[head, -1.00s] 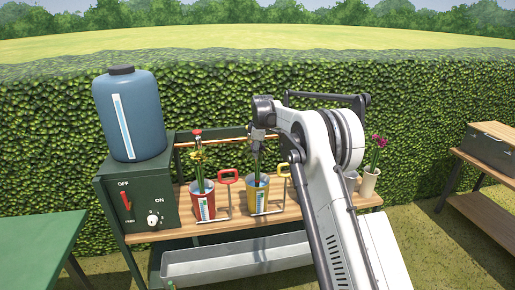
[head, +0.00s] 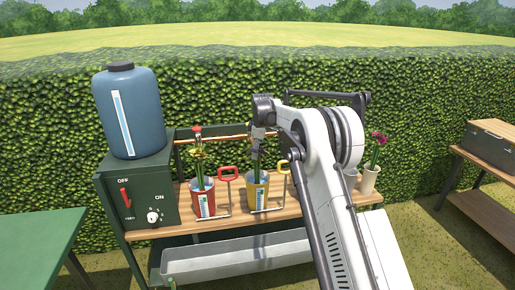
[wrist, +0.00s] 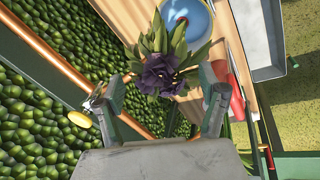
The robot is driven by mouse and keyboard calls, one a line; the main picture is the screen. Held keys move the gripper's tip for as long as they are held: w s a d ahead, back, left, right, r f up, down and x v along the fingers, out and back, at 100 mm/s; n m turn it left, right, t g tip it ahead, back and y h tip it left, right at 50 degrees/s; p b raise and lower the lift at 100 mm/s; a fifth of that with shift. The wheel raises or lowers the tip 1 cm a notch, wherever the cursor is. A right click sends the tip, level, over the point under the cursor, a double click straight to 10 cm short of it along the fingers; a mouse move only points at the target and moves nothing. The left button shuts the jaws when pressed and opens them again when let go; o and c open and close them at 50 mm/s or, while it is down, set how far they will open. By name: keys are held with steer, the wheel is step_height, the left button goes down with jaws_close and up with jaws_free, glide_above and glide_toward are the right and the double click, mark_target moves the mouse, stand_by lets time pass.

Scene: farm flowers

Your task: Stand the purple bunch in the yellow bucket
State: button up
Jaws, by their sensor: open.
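In the wrist view the purple bunch (wrist: 158,74) shows a dark purple bloom and green leaves between the spread fingers of my open gripper (wrist: 162,97). A gap shows beside each finger.
The red bucket (head: 203,203) holds yellow flowers close on the left. Red and yellow handles stand beside the buckets. A cream pot (head: 369,180) with a magenta flower is at the right. A blue tank (head: 129,112) is at the left, and a grey trough (head: 235,261) lies below the bench.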

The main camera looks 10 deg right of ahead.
steer(key=v, duration=1.2)
steer(key=shift+r, duration=0.1)
stand_by(0.4)
steer(key=s+r+m+t, duration=0.1)
steer(key=s+r+m, duration=0.2)
steer(key=s+r, duration=0.75)
steer(key=s+r+m+t, duration=0.1)
steer(key=s+r+m, duration=0.25)
steer(key=s, duration=1.35)
steer(key=s+f+m, duration=0.3)
steer(key=s+f, duration=0.3)
steer(key=s, duration=0.9)
steer(key=s+f+m+t, duration=0.1)
steer(key=s+f+m, duration=0.2)
steer(key=s+f, duration=0.4)
steer(key=s, duration=0.8)
steer(key=shift+m, duration=0.35)
